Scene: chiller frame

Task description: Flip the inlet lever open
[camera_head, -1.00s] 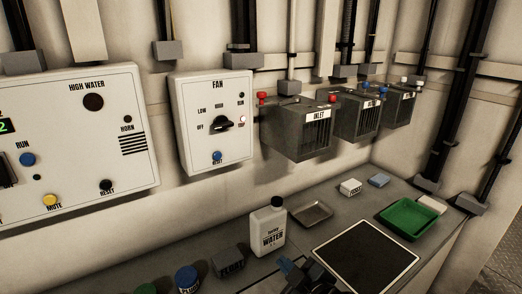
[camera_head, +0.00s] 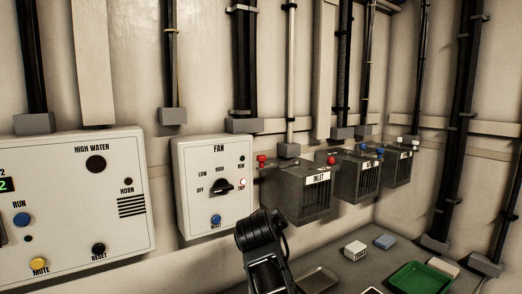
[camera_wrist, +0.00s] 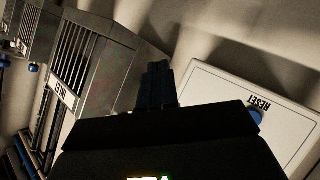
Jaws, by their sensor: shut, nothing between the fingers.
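The inlet box (camera_head: 292,200) is a dark grey vented case on the wall, right of the fan panel, with a white INLET label (camera_head: 318,178). A red knob (camera_head: 262,160) stands at its upper left; I cannot tell whether this is the inlet lever or how it is set. In the wrist view the inlet box (camera_wrist: 105,75) appears rotated at the upper left. My gripper (camera_wrist: 158,68) is shut and empty, its dark fingers pointing at the gap between the box and the fan panel. In the head view my dark wrist shows below and left of the box; the fingertips are not clear.
The fan panel (camera_head: 214,190) is just left of the box; its blue reset button also shows in the wrist view (camera_wrist: 255,117). Two similar boxes, one here (camera_head: 352,180), stand to the right. A green tray (camera_head: 420,278) lies on the counter below.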

